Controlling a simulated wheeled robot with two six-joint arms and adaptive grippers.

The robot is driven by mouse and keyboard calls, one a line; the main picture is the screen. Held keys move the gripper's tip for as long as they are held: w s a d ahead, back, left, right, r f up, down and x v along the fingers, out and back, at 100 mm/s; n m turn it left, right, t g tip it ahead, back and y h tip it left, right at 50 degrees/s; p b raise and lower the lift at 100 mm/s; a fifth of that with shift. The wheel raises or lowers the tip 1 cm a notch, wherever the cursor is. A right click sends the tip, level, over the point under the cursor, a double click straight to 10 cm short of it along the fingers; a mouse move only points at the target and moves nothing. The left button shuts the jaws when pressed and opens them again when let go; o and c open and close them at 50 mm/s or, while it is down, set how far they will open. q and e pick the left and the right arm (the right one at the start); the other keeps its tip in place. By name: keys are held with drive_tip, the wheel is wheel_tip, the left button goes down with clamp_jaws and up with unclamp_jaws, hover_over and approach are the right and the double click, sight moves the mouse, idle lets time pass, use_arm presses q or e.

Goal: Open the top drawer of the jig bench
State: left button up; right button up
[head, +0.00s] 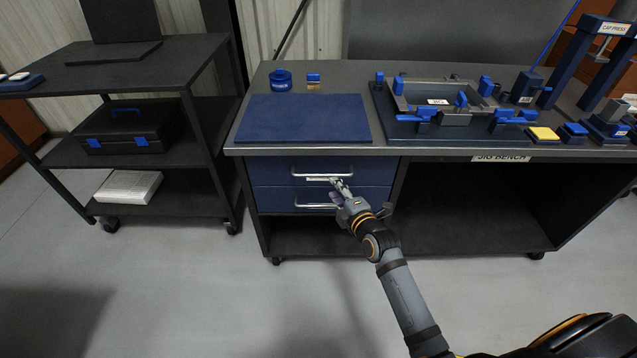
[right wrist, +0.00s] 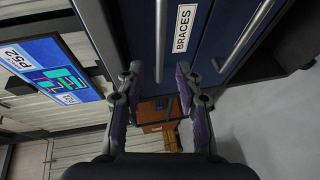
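The jig bench (head: 425,150) has two blue drawers under the left part of its top. The top drawer (head: 272,171) looks flush with the bench front and has a silver bar handle (head: 312,174). Its "BRACES" label also shows in the right wrist view (right wrist: 182,28). My right gripper (head: 339,186) is at the right end of this handle. In the right wrist view, the handle bar (right wrist: 160,40) reaches between the two spread fingers (right wrist: 158,78), with a gap on each side. The gripper appears empty. My left gripper is not in view.
The lower drawer (head: 275,199) has its own bar handle just below. A blue mat (head: 303,118) and a fixture (head: 440,105) lie on the bench top. A dark shelf cart (head: 150,75) with a toolbox (head: 125,128) stands at left. The floor in front is clear.

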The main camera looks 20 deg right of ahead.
sight(323, 174)
drive_tip(key=b+x, duration=0.1)
drive_tip(key=x, duration=0.8)
drive_tip(key=shift+w+a, duration=0.1)
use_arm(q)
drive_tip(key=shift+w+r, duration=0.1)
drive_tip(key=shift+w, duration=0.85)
use_arm(e)
drive_tip(key=shift+c, duration=0.3)
clamp_jaws()
